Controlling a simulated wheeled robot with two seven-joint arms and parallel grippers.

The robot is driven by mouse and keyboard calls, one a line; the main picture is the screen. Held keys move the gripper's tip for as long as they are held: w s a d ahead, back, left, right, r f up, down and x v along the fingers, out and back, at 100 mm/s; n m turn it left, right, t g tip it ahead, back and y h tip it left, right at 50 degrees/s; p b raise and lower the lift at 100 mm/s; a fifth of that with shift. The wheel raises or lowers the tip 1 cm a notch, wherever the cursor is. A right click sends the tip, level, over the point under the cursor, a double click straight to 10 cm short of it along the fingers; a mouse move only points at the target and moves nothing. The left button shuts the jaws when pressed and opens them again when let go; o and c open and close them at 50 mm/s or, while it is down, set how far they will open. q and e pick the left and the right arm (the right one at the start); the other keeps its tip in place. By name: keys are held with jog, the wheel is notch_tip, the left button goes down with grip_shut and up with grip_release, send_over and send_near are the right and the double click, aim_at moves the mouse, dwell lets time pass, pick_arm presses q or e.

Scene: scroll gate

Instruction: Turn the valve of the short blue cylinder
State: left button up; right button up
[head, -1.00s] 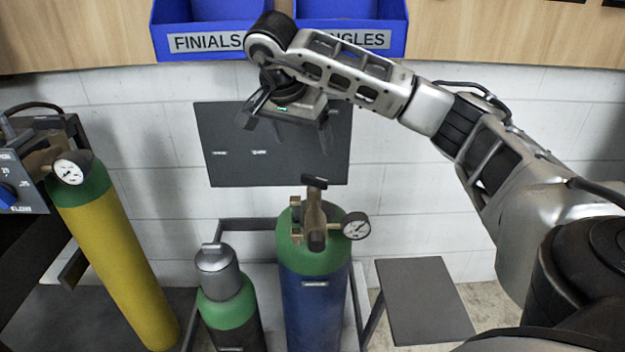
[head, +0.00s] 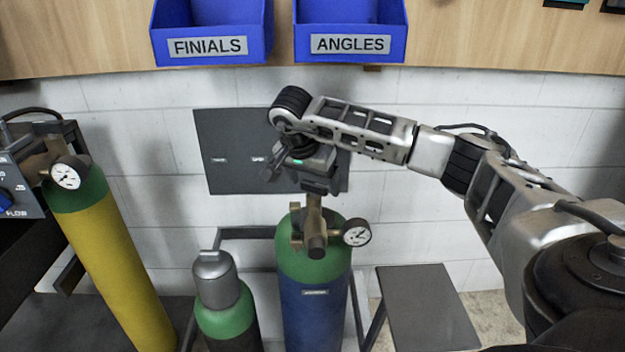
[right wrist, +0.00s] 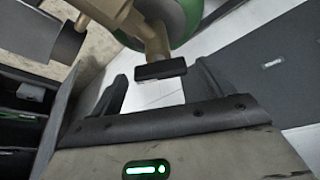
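The blue cylinder (head: 316,306) with a green shoulder stands upright at the centre of the head view. A brass valve body (head: 314,215) and a round gauge (head: 357,231) sit on top of it. Its black bar handle shows in the right wrist view (right wrist: 160,70). My right gripper (head: 296,178) is just above the valve, and its body partly hides the valve top in the head view. In the right wrist view its two fingers are spread, with the handle between or just beyond their tips. I cannot tell whether they touch it. My left gripper is not in view.
A capped green and dark cylinder (head: 226,308) stands close left of the blue one. A yellow cylinder (head: 112,270) stands further left. A grey wall panel (head: 225,150) is behind the gripper. Blue bins (head: 350,42) hang above. A grey plate (head: 428,306) is at the right.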

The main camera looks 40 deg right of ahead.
jog(key=c, duration=0.9)
jog(key=shift+c, duration=0.2)
